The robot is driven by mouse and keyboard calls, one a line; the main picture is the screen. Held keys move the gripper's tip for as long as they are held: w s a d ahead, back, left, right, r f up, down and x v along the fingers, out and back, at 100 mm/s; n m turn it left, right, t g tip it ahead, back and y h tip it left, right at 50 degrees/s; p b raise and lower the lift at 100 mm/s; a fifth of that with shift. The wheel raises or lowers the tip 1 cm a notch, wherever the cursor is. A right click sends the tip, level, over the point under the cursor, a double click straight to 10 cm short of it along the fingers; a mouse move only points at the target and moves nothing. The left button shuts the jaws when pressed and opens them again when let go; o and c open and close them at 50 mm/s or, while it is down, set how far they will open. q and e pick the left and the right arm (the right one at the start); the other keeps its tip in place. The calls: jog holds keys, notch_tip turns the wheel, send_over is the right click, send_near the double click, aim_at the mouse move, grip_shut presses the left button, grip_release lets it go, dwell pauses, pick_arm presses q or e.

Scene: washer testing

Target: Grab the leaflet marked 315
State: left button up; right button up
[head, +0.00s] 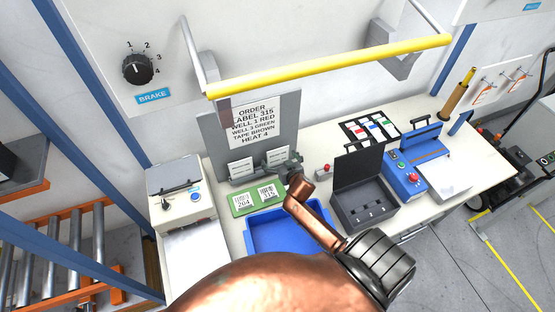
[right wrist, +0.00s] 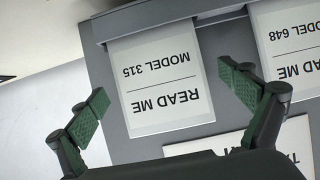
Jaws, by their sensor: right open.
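The leaflet marked "READ ME MODEL 315" (right wrist: 160,112) is a white card held in a grey rack, upside down in the right wrist view. In the head view it is the right one of two white leaflets (head: 277,156). My right gripper (right wrist: 163,88) is open and empty. Its two green-padded fingers appear on either side of the 315 leaflet, apart from each other; whether they touch it I cannot tell. In the head view the gripper (head: 291,168) is close by the leaflet. My left gripper is not in view.
A second leaflet, "MODEL 648" (right wrist: 292,42), stands beside it, also in the head view (head: 241,168). An order sheet (head: 254,121) hangs above. A green board (head: 256,207) with labels 204 and 315, a blue tray (head: 262,238) and an open dark case (head: 366,208) crowd the table.

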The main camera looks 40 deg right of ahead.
jog(key=shift+w+d+f, duration=0.2)
jog(key=shift+w+f, duration=0.05)
jog(key=shift+w, duration=0.3)
jog(key=shift+c, duration=0.4)
jog(key=c, duration=1.2)
jog(key=shift+r, duration=0.1)
